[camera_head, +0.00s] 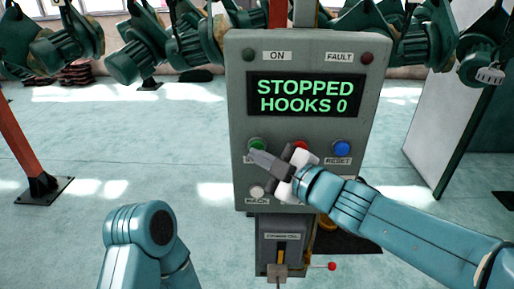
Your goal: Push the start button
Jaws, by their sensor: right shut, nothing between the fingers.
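The control panel (240,105) is a grey box whose screen (305,95) reads STOPPED, HOOKS 0. A green button (257,145) sits at the left of its button row; the label below it is mostly hidden. My right gripper (255,157) is shut and empty, its tip just below the green button and over that label. I cannot tell whether the tip touches the panel. The gripper hides the middle of the panel's lower part. My left arm shows at the lower left, but its gripper is not in view.
A blue RESET button (341,148) is at the right and a white button (257,191) at the lower left. A lever box (269,247) is below the panel. Green hoist parts (140,55) hang behind. An orange post (18,140) stands left; the floor between is clear.

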